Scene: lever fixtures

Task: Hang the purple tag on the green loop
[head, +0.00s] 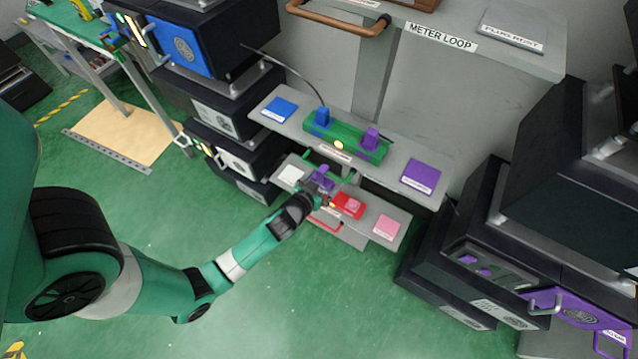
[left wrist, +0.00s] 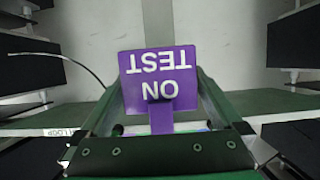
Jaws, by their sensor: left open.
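The purple tag (left wrist: 158,65), lettered TEST ON in white, appears inverted in the left wrist view. My left gripper (left wrist: 159,78) is open, with a green finger on either side of the tag's lower part; I cannot tell whether they touch it. In the head view the gripper (head: 327,174) is over the lower shelf, with the purple tag (head: 321,179) between its fingers. A green strip (head: 345,138) with a blue and a purple upright piece stands on the upper shelf behind. I cannot make out a ring-shaped green loop. My right gripper is not in view.
The lower shelf holds a white plate (head: 290,175), a red block (head: 347,206) and a pink plate (head: 387,227). The upper shelf has a blue plate (head: 280,109) and a purple plate (head: 421,176). Dark cabinets stand on both sides. The green floor in front is clear.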

